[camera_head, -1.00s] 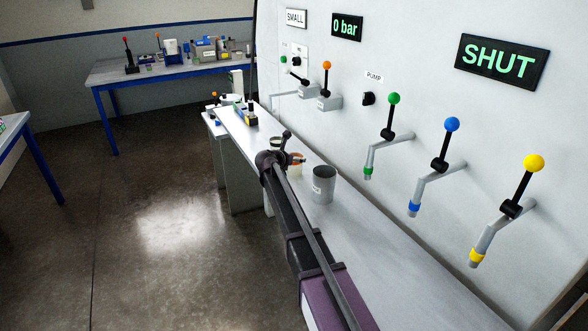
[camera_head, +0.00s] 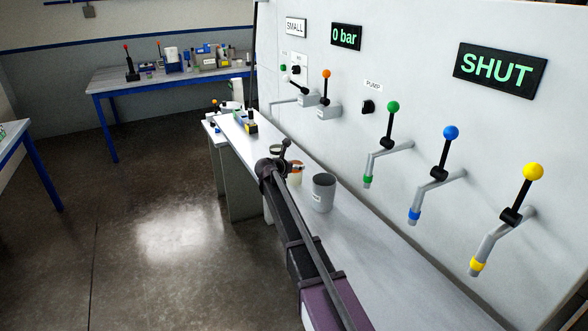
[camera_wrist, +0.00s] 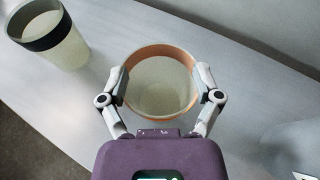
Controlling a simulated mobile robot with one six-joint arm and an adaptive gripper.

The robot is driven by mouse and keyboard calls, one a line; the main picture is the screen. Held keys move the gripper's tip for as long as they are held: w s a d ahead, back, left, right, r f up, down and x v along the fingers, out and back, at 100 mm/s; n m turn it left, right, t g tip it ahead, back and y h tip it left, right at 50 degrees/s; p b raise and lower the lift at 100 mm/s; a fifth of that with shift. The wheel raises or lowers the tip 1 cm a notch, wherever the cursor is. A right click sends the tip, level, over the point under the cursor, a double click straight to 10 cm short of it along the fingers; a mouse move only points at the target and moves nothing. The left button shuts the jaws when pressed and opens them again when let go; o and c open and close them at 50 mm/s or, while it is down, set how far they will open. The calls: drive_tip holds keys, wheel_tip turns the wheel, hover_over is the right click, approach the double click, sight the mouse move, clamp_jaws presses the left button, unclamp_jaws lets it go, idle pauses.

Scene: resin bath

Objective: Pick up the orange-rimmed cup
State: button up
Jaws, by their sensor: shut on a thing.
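The orange-rimmed cup (camera_wrist: 160,84) is in the middle of the wrist view, seen from above, with pale inner walls. My gripper (camera_wrist: 161,78) has a finger on each side of it and is shut on the cup. In the head view the cup (camera_head: 296,174) is mostly hidden behind my gripper (camera_head: 291,167), above the long counter. I cannot tell whether its base touches the counter.
A dark-rimmed cup (camera_wrist: 50,32) stands at the upper left of the wrist view. A grey cup (camera_head: 323,192) stands on the counter (camera_head: 360,232) just right of my gripper. Levers and taps, including a green-knobbed one (camera_head: 393,107), line the wall. The counter's front right is clear.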

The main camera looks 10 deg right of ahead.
wheel_tip(320, 180, up, 10)
drive_tip(key=p, duration=0.9)
drive_tip(key=shift+p, duration=0.4)
